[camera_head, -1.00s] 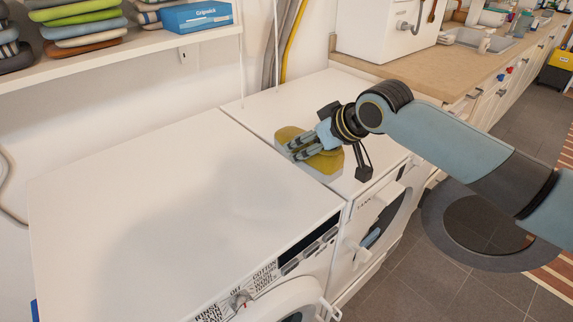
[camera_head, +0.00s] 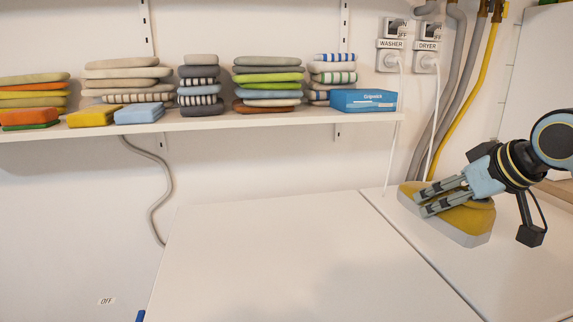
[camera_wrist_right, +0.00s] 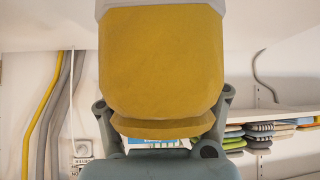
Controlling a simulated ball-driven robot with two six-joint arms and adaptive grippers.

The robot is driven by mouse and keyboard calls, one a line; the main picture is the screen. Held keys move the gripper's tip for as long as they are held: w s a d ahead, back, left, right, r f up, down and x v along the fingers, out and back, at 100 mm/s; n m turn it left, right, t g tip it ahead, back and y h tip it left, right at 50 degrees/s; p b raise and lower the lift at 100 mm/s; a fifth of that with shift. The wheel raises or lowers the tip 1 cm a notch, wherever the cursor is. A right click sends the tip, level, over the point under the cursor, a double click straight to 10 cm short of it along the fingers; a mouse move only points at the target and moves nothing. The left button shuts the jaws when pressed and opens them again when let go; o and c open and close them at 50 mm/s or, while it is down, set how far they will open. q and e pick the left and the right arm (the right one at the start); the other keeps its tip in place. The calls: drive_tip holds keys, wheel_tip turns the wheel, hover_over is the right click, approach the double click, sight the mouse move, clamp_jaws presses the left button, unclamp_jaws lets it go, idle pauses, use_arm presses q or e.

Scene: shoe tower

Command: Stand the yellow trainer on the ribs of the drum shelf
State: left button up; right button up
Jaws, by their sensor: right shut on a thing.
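The yellow trainer (camera_head: 466,216), with a pale grey sole, is in my right gripper (camera_head: 422,204) at the right of the head view. The gripper's fingers are closed over it. It shows over the top of the right-hand white machine, near the seam; I cannot tell whether it touches. In the right wrist view the trainer (camera_wrist_right: 160,62) fills the upper middle, between the fingers. The drum shelf and its ribs are not in view. My left gripper is not in view.
A wall shelf (camera_head: 215,121) holds several stacks of folded cloths and a blue box (camera_head: 363,101). The left machine's white top (camera_head: 290,260) is bare. Hoses (camera_head: 452,90) and a yellow pipe (camera_head: 481,75) run down the wall behind the trainer.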

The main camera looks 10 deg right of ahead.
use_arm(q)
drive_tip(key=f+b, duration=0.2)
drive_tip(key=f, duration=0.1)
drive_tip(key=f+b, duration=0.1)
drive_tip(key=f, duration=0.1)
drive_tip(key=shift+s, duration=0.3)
use_arm(e)
drive_tip(key=s+a+r+n+g+y, duration=0.2)
drive_tip(key=s+a+n+y, duration=0.3)
drive_tip(key=a, duration=0.8)
drive_tip(key=s+n+g, duration=0.1)
drive_tip(key=s+n, duration=0.2)
drive_tip(key=s, duration=0.2)
drive_tip(key=shift+r+n+g+y, duration=0.3)
drive_tip(key=shift+a, duration=0.1)
